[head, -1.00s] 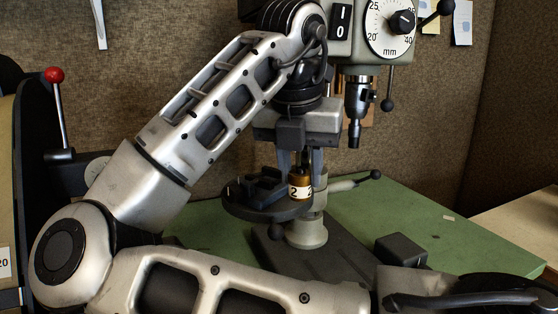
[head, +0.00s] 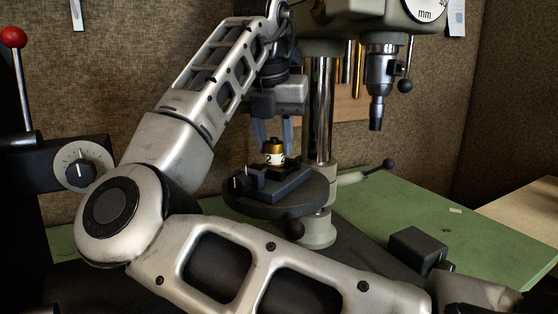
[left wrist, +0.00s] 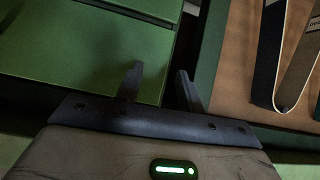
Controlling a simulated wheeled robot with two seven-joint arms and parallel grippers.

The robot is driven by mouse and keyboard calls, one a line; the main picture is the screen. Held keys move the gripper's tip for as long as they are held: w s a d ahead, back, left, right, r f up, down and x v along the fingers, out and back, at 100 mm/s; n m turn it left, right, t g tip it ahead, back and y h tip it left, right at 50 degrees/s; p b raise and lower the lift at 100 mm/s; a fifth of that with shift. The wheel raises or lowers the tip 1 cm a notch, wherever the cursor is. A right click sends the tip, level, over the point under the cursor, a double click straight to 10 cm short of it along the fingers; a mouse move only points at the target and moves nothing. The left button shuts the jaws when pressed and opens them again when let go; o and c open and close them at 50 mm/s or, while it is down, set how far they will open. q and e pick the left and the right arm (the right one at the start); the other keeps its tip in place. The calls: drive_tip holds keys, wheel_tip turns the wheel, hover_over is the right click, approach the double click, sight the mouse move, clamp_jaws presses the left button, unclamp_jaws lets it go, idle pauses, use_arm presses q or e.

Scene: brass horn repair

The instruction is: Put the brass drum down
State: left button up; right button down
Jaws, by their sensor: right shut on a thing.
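The brass drum (head: 275,147) is small, with a white band marked "2", and stands upright between the fingers of my right gripper (head: 274,140). That gripper points down and is shut on it. The drum shows just above or at the top of a dark vise (head: 288,184) on the drill press's round table (head: 250,203). I cannot tell whether it touches the vise. My left gripper (left wrist: 160,85) shows in the left wrist view with its fingers apart and nothing between them.
The drill chuck (head: 379,75) hangs right of the steel column (head: 319,110). A dark block (head: 417,249) sits on the green bench top (head: 450,225). A red-knobbed lever (head: 14,38) stands at left. The left wrist view shows green panels (left wrist: 85,55) and hanging straps (left wrist: 288,50).

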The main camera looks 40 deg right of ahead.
drive_tip(key=shift+s+f+b, duration=0.15)
drive_tip(key=shift+f+b, duration=0.25)
drive_tip(key=shift+f, duration=0.35)
drive_tip(key=shift+r, duration=0.15)
use_arm(q)
drive_tip(key=shift+w+d+f, duration=0.1)
drive_tip(key=shift+d+f, duration=0.15)
drive_tip(key=shift+f, duration=0.05)
use_arm(e)
drive_tip(key=c, duration=1.1)
unclamp_jaws()
drive_tip(key=shift+a, duration=0.1)
drive_tip(key=shift+o, duration=0.2)
